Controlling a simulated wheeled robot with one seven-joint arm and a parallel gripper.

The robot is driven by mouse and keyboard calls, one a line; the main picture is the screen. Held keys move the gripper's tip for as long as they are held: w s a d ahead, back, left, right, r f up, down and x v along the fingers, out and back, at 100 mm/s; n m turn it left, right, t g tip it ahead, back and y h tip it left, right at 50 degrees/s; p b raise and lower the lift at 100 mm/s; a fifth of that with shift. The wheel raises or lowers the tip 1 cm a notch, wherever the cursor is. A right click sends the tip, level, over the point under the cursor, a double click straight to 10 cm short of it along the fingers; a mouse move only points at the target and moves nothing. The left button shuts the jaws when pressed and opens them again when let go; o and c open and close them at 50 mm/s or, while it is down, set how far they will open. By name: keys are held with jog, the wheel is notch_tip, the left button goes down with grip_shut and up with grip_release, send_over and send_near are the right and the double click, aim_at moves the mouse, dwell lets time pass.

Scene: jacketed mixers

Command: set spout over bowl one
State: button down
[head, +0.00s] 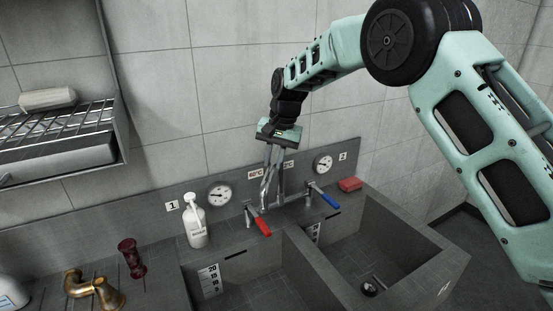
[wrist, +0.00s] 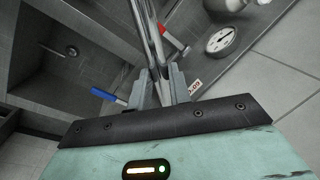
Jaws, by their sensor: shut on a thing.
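A steel spout (head: 281,185) rises from the sink's back ledge between a red-handled tap (head: 262,226) and a blue-handled tap (head: 327,198). My gripper (head: 273,148) is above the ledge, pointing down, with its fingers closed on the spout's upper part. In the wrist view the spout (wrist: 150,35) runs up from between the fingers (wrist: 162,88). Bowl one (head: 245,285), by the label 1, is the left basin. The right basin (head: 372,250) is by the label 2. I cannot tell exactly which basin the spout's outlet is over.
A white pump bottle (head: 195,222) stands on the ledge at left, near a gauge (head: 219,194). A red sponge (head: 350,184) lies at the right by another gauge (head: 323,164). A dark red object (head: 131,258) and brass fitting (head: 95,290) are on the left counter. A wire rack (head: 65,125) hangs above.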

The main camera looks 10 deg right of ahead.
jog(key=c, duration=1.3)
grip_release()
jog(key=s+d+r+b, duration=0.1)
jog(key=d+r+b, duration=0.2)
jog(key=r, duration=1.4)
jog(key=shift+b, duration=0.45)
jog(key=shift+d, duration=0.1)
jog(key=s+a+f+n+b, duration=0.4)
jog(key=s+f, duration=0.3)
jog(key=s, duration=0.5)
jog(key=s+d+f+n+b, duration=0.1)
jog(key=s+f+n, duration=0.1)
jog(key=s+f, duration=0.4)
jog(key=s+d+f+n+h+b, duration=0.1)
jog(key=s+f+n, duration=0.2)
jog(key=s, duration=1.1)
jog(key=s+d+f+n+b, duration=0.1)
jog(key=s+f+n, duration=0.1)
jog(key=s+f, duration=0.7)
jog(key=shift+s+d+n+g, duration=0.25)
jog(key=shift+s+n+g, duration=0.15)
jog(key=shift+s, duration=0.55)
